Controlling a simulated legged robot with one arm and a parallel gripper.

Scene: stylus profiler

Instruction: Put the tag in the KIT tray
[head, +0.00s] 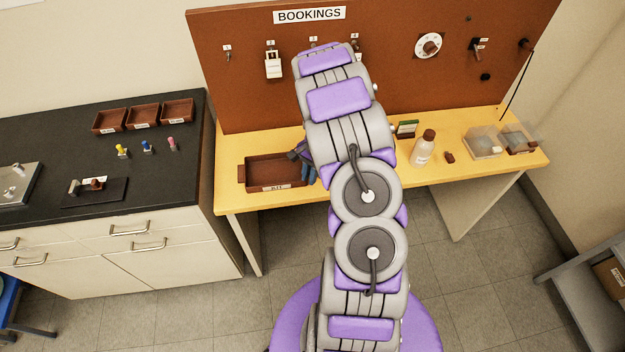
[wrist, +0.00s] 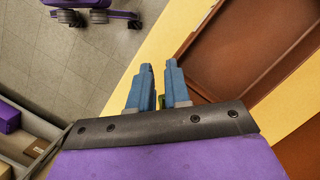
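The KIT tray (head: 257,178) is a brown open tray at the left of the yellow bench, its front label partly readable. Its brown wall and floor show at the right of the wrist view (wrist: 215,60). My gripper (head: 307,168) is beside the tray's right end, partly hidden by my arm. In the wrist view its two blue fingers (wrist: 161,90) stand a little apart. A small greenish bit shows between their bases; I cannot tell if it is held. A white tag (head: 273,66) hangs from a hook on the brown board.
A black counter (head: 60,140) at left holds three small brown trays. The board (head: 390,80) rises behind the bench.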

